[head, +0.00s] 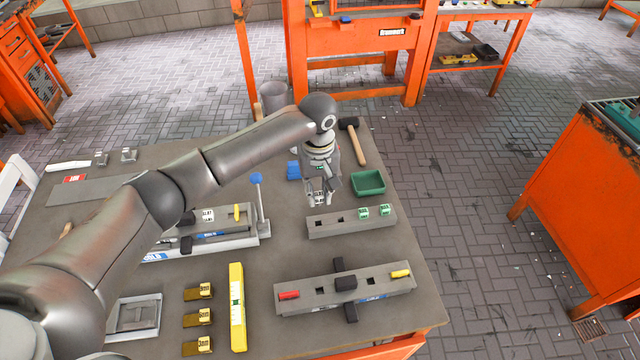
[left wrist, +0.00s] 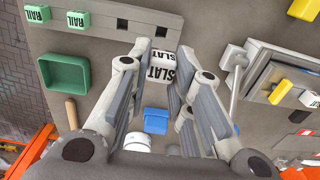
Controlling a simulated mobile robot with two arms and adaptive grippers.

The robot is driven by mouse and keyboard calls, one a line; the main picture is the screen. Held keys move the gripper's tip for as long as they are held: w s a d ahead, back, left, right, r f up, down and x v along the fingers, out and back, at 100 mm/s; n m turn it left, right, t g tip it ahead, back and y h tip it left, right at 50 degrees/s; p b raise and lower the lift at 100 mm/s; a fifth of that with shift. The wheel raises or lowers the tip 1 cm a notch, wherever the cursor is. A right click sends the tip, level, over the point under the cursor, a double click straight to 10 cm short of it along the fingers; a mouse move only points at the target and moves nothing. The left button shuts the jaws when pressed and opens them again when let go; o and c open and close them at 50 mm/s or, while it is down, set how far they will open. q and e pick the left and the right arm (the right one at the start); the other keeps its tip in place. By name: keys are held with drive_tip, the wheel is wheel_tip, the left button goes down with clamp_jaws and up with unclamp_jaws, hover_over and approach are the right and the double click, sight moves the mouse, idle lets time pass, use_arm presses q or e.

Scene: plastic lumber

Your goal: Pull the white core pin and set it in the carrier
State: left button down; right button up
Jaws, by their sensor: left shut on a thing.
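My left gripper (head: 322,198) is at the middle of the table, just behind the carrier. In the left wrist view its fingers (left wrist: 163,62) are shut on a white core pin (left wrist: 161,66) marked SLAT, held between the tips. The carrier is a grey bar (head: 320,231), also at the top of the left wrist view (left wrist: 190,38). Two green RAIL pins (head: 385,209) sit at its right end in the head view; two square holes toward its left are empty. Another white pin (head: 208,215) stands in the mould (head: 220,242) at the left, beside a yellow pin (head: 237,212). My right gripper is not in view.
A green tray (head: 368,183) and a mallet (head: 355,144) lie behind the carrier. A blue-knobbed lever (head: 256,179) stands up beside the mould. A second grey bar (head: 320,300) with red, black and yellow parts lies in front. Bare table separates it from the carrier.

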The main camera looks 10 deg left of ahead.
sight(318, 204)
use_arm(q)
drive_tip(key=shift+w+d+f, duration=0.1)
drive_tip(key=shift+a, duration=0.35)
drive_tip(key=shift+d+r+p, duration=0.1)
drive_tip(key=shift+r+p, duration=0.1)
drive_tip(key=shift+p, duration=0.3)
drive_tip(key=shift+d+p, duration=0.1)
drive_tip(key=shift+p, duration=0.35)
wheel_tip(318, 204, down, 6)
drive_tip(key=shift+r+b, duration=0.25)
drive_tip(key=shift+b, duration=0.7)
drive_tip(key=shift+f, duration=0.8)
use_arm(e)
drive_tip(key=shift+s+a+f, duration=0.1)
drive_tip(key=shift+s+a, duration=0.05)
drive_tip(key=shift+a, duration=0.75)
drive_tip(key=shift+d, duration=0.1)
